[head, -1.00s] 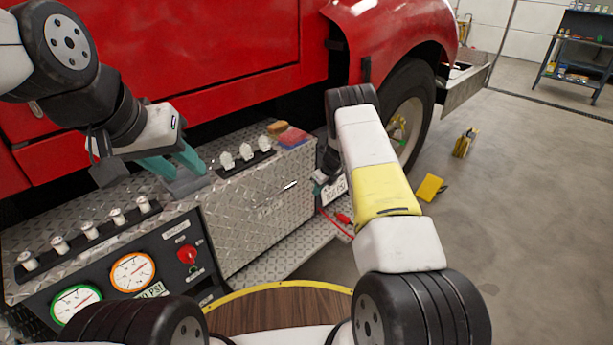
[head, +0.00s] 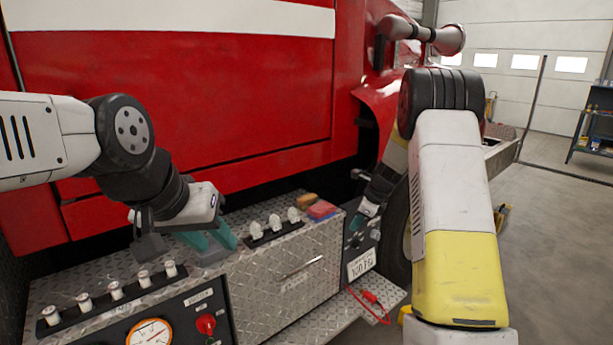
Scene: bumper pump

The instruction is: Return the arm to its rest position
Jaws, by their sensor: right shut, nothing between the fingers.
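My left gripper (head: 208,242) has teal fingers spread apart, low over the diamond-plate bumper top, at a small grey block (head: 212,256). I cannot tell whether the fingers touch it. My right arm (head: 455,200), white and yellow, rises in the right half of the head view and bends at a black joint. Its forearm runs back down behind the upper link. My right gripper (head: 359,220) is small and partly in shadow beside the bumper's right end, above the licence plate (head: 361,265). It is shut and empty.
The red truck (head: 200,110) fills the back. The bumper (head: 285,285) carries two rows of white valves, a gauge (head: 150,333) and a red knob (head: 206,324). A red and blue block (head: 321,210) lies near its right corner. Red clamps (head: 369,297) hang below. Open floor lies right.

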